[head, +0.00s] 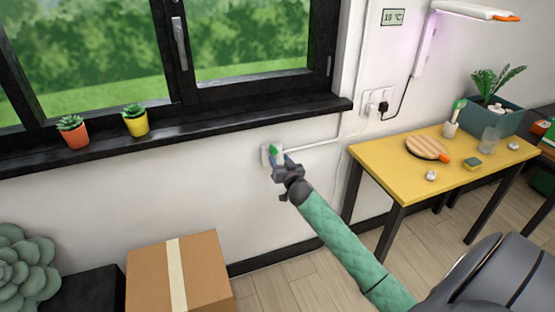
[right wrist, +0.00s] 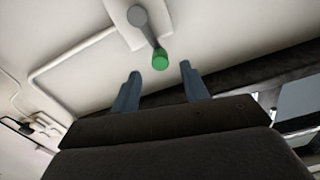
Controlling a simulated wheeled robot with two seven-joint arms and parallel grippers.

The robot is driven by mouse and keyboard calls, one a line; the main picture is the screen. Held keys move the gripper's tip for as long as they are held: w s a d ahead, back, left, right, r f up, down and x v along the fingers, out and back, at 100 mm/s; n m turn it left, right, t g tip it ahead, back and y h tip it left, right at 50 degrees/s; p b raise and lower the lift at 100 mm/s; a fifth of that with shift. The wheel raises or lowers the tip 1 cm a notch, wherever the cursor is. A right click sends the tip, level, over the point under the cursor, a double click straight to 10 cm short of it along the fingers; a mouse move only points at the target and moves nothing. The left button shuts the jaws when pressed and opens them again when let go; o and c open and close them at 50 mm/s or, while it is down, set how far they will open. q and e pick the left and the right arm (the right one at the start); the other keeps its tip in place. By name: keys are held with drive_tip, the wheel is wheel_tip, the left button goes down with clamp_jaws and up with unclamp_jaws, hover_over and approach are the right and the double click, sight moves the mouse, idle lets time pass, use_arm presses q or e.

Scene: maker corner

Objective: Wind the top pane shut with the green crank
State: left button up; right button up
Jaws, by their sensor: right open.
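The green crank knob (head: 274,149) sits on a small white wall box (head: 265,155) below the black window sill. In the right wrist view the green knob (right wrist: 160,59) hangs at the end of a grey crank arm (right wrist: 146,28), which pivots on the white box. My right gripper (head: 277,160) is at the crank in the head view. In the right wrist view its two blue fingers (right wrist: 158,74) are open, with the knob just beyond the gap between their tips. Contact is not visible. The top pane is out of view; only lower window panes (head: 250,40) show. My left gripper is not in view.
The black sill (head: 210,125) holds an orange pot (head: 74,136) and a yellow pot (head: 136,124). A cardboard box (head: 205,265) stands below left. A yellow table (head: 385,160) with several items stands at right. A white conduit (head: 318,143) runs right from the crank box.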

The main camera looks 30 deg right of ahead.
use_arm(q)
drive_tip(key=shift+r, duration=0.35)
use_arm(e)
drive_tip(key=shift+s, duration=0.3)
drive_tip(key=shift+r, duration=0.1)
